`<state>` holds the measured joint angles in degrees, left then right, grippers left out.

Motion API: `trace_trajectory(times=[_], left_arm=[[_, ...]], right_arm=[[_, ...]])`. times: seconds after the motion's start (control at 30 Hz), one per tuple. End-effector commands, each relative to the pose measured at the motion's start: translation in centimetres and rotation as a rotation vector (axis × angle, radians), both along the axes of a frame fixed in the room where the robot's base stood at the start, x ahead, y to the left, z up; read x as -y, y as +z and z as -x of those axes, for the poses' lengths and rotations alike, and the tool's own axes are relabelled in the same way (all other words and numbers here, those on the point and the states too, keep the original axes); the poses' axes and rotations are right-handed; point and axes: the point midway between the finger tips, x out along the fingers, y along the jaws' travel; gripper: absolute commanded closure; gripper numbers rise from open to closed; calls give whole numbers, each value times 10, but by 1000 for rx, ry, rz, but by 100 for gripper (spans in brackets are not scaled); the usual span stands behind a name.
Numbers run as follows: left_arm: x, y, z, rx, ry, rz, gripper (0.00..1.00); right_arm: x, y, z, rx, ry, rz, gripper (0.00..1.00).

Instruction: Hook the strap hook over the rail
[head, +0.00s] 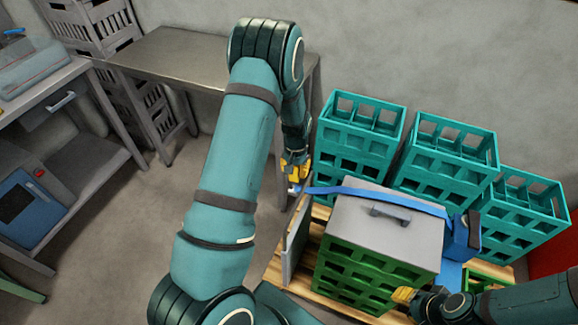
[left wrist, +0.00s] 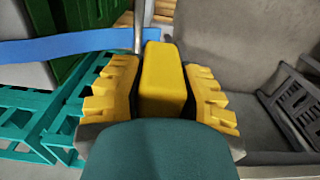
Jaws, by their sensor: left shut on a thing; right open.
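My left gripper (head: 296,170) is shut on the yellow grip (left wrist: 163,80) of the strap hook. In the left wrist view, a thin metal shank (left wrist: 138,27) rises beyond the grip beside the blue strap (left wrist: 70,47). In the head view, the strap (head: 380,195) runs from the gripper across the grey lid (head: 365,235) to a blue block (head: 459,238) at the right. A grey upright panel (head: 296,240) stands left of the crate stack, below the left gripper. I cannot make out the rail clearly. My right gripper (head: 408,296) is open near the green crate's front right corner.
The lid covers a green crate (head: 365,272) on a wooden pallet (head: 320,212). Several teal crates (head: 440,150) stand behind it by the wall. A metal table (head: 180,60) and a workbench (head: 60,95) are at the left. The floor between is clear.

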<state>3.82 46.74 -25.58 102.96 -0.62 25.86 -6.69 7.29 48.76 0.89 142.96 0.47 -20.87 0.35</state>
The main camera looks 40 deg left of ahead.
Motion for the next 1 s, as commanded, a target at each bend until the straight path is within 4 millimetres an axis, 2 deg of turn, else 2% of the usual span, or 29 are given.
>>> trace_trajectory(times=[0.43,0.7,1.0], left_arm=[[32,1,-8,0,-3,-1,100],[31,-21,-8,0,-1,0,100],[31,-29,-8,1,-1,0,100]], right_arm=[[0,7,-2,5,-4,1,66],[0,-10,3,-6,4,-2,66],[-1,-16,5,-11,9,-3,66]])
